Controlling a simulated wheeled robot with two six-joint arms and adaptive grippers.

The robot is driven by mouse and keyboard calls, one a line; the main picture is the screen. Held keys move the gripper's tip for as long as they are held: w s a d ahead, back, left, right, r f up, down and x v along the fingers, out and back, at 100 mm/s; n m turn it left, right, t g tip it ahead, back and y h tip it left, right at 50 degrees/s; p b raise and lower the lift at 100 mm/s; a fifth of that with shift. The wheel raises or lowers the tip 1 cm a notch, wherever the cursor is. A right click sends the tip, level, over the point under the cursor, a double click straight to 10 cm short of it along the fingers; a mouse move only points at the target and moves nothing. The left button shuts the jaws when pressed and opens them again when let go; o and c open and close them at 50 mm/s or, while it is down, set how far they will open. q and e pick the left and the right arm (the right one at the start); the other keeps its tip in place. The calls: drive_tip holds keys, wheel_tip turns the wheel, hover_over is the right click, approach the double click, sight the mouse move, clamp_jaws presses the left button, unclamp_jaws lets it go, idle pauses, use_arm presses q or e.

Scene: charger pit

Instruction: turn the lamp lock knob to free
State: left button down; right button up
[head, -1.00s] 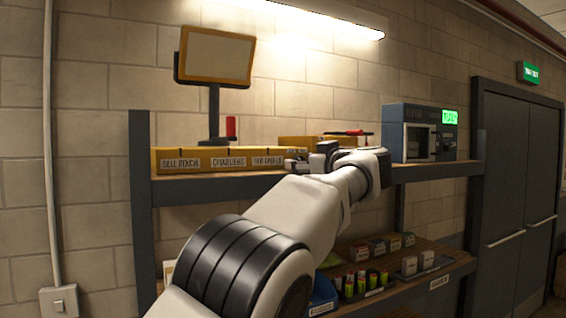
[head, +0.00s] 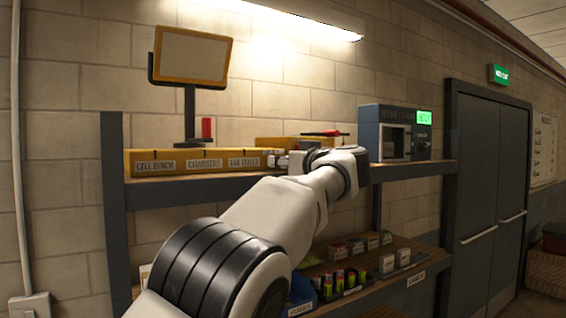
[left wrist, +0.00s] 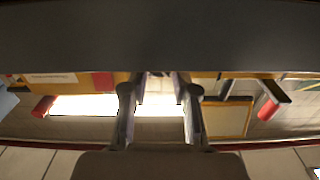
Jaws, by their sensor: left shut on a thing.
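My left gripper (head: 285,161) is at the front of the upper shelf, by the right end of the yellow labelled bins. In the left wrist view my left gripper (left wrist: 160,86) has its two fingers a little apart, closed on a small dark part between the tips. I take this part for the lamp lock knob, but it is mostly hidden and I cannot read its turn position. A yellow-framed panel (head: 191,55) stands on a dark post at the left of the shelf. A bright tube lamp (head: 285,15) is on the wall above. My right gripper is not in view.
Yellow bins (head: 190,163) line the upper shelf front. A red cylinder (head: 207,128) stands behind them. A grey device with a green display (head: 424,117) is at the right. Batteries (head: 342,280) and boxes fill the lower shelf. Dark double doors (head: 487,190) are further right.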

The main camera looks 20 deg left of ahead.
use_arm(q)
drive_tip(key=shift+r+m, duration=0.1)
drive_tip(key=shift+m, duration=0.6)
